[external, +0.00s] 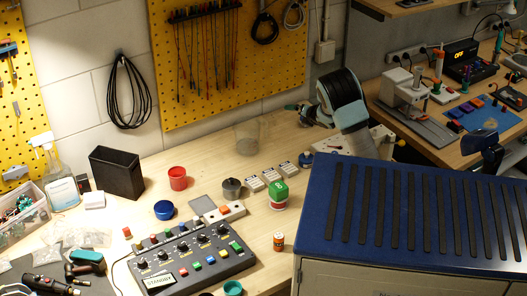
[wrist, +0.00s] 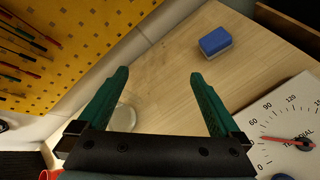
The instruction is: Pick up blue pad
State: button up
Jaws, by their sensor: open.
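The blue pad (wrist: 215,41) is a small blue block with a pale lower layer. It lies flat on the wooden bench in the upper middle-right of the wrist view. I cannot make it out in the external view, where my arm covers part of the bench's back. My gripper (wrist: 158,78) has two green fingers spread wide apart with nothing between them. The pad is beyond the fingertips, to the right, apart from them. In the external view my gripper (external: 303,114) is above the back of the bench.
A white dial panel (wrist: 285,120) lies right of my gripper. A clear cup (external: 247,138) stands near the wall; it shows behind the left finger in the wrist view (wrist: 124,115). The yellow pegboard (external: 225,60) rises behind. Bare wood surrounds the pad.

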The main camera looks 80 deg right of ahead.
jog(key=s+d+f+n+t+h+b, duration=0.1)
jog(key=s+d+f+n+b, duration=0.1)
jog(key=s+d+n, duration=0.6)
jog(key=f, duration=0.2)
jog(key=f+p, duration=0.1)
jog(key=f, duration=0.1)
jog(key=w+d+f, duration=0.1)
jog(key=f, duration=0.1)
jog(key=shift+f+p, duration=0.2)
jog(key=shift+p, duration=0.15)
jog(key=shift+w+d+f+p, duration=0.35)
jog(key=shift+w+d+f, duration=0.2)
jog(key=shift+f, duration=0.05)
jog(key=shift+p+x, duration=1.05)
jog(key=shift+x, duration=1.95)
jog(key=shift+f, duration=0.1)
jog(key=c, duration=1.2)
jog(key=shift+c, duration=0.2)
